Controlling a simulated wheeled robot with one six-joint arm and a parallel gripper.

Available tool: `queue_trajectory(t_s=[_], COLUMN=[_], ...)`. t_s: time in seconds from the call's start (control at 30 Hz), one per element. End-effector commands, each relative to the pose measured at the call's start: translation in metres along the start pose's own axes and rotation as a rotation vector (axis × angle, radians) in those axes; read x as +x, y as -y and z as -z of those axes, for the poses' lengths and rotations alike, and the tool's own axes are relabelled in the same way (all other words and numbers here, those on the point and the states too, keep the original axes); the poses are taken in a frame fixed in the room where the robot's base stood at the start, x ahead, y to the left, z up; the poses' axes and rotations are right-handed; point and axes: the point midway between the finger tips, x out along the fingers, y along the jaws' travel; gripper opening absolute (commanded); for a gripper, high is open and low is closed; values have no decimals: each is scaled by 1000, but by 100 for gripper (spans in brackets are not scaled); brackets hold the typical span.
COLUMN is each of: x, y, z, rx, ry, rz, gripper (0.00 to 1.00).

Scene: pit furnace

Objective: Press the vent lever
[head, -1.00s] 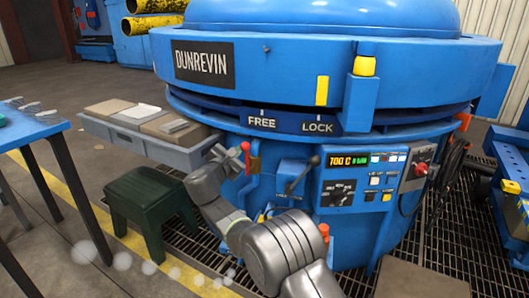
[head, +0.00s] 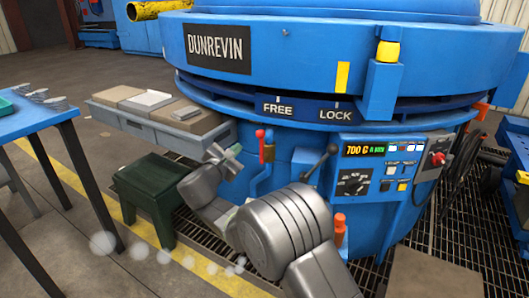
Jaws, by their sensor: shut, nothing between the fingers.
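The blue furnace (head: 300,188) has two levers on its front. One has a red knob (head: 260,134) on an upright stem above a brass-coloured part. The other has a black knob (head: 332,150) on a slanted arm, left of the control panel. Neither bears a readable label, so I cannot tell which is the vent lever. My gripper (head: 227,157) is shut and empty, just left of and a little below the red knob in the picture. A gap shows between them. My arm hides the furnace's lower front.
A grey shelf with boxes (head: 135,120) juts out left of my gripper, above a dark green stool (head: 150,187). A control panel (head: 375,168) reading 700 C is at right. A blue table (head: 35,130) stands at far left. Grating and a yellow line cover the floor.

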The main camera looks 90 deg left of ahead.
Motion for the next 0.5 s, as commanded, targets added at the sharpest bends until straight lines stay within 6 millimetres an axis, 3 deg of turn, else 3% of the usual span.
queue_trajectory(t_s=[0.2,0.5], x=[-27,-32], y=[-1,0], z=[-1,0], rx=[-1,1], ry=[0,1], rz=[-1,0], gripper=[0,0])
